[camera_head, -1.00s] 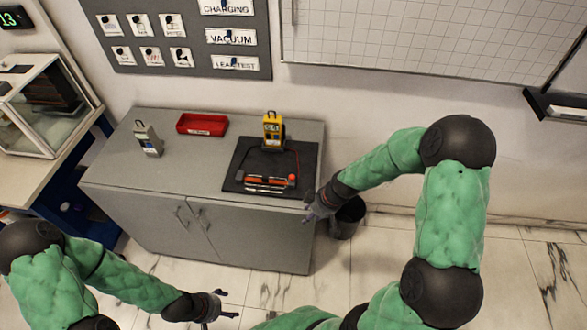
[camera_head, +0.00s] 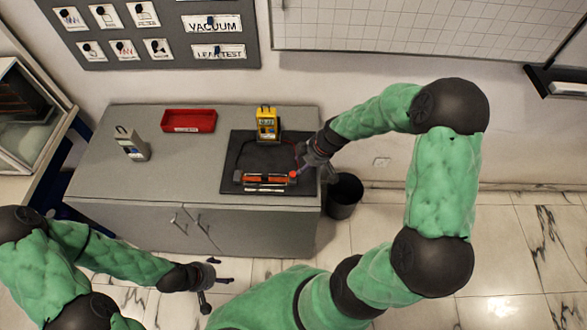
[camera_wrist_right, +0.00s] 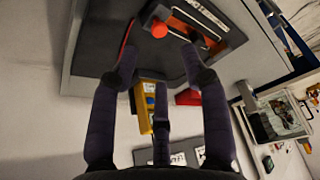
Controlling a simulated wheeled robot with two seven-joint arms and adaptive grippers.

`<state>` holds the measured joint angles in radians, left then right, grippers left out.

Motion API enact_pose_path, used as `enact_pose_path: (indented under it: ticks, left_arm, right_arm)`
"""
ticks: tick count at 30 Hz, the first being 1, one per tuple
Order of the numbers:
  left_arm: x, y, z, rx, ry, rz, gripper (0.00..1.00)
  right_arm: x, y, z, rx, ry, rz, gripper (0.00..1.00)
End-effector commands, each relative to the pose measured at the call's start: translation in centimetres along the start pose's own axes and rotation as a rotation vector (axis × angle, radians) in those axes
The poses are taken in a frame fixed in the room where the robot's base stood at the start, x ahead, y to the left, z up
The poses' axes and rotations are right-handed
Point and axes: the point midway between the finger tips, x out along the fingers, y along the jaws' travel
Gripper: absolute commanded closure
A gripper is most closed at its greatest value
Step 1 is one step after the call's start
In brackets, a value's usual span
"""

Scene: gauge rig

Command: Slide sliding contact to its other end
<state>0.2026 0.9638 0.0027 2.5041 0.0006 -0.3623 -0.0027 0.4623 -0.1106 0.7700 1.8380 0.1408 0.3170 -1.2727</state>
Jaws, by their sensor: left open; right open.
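An orange-and-grey slide device (camera_head: 263,180) lies along the front of a black mat (camera_head: 236,165) on the cabinet. A red round knob (camera_head: 293,174) is at its right end; I cannot tell clearly if it belongs to the sliding contact. In the right wrist view the orange body (camera_wrist_right: 195,18) is at the top, with the red knob (camera_wrist_right: 160,30) beside it. My right gripper (camera_head: 306,160) is open and empty, close to the knob over the mat's right edge. In the wrist view its spread fingers (camera_wrist_right: 160,62) are apart from the knob. My left gripper (camera_head: 214,282) is open and empty, in front of the cabinet.
A yellow meter (camera_head: 267,124) stands at the mat's back, with a red lead running from it toward the device. A red tray (camera_head: 188,121) and a grey instrument (camera_head: 131,146) stand to the left. A dark bin (camera_head: 344,196) is on the floor at right.

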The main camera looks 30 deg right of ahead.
Motion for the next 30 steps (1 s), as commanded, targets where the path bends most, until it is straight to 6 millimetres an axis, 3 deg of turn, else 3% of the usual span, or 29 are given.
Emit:
enact_pose_path:
  ticks: [6, 12, 18, 27, 30]
  left_arm:
    - [0.6, -0.2, -0.1, 0.0, 0.001, 0.0, 0.28]
    - [0.9, -0.3, -0.1, 0.0, 0.001, 0.0, 0.28]
    - [1.0, -0.4, -0.1, 0.0, 0.001, 0.0, 0.28]
    - [1.0, -0.4, -0.1, 0.0, 0.001, 0.0, 0.28]
    - [1.0, -0.4, -0.1, 0.0, 0.001, 0.0, 0.28]
  right_arm:
    - [4.3, -0.1, 0.1, 0.0, -0.002, -0.004, 0.54]
    - [7.0, 0.0, 0.1, 0.0, -0.001, -0.001, 0.54]
    - [8.3, 0.0, 0.0, 0.0, -0.001, 0.0, 0.54]
    - [8.4, 0.0, 0.0, 0.0, 0.0, 0.001, 0.54]
    - [8.3, 0.0, 0.0, 0.0, 0.0, 0.001, 0.82]
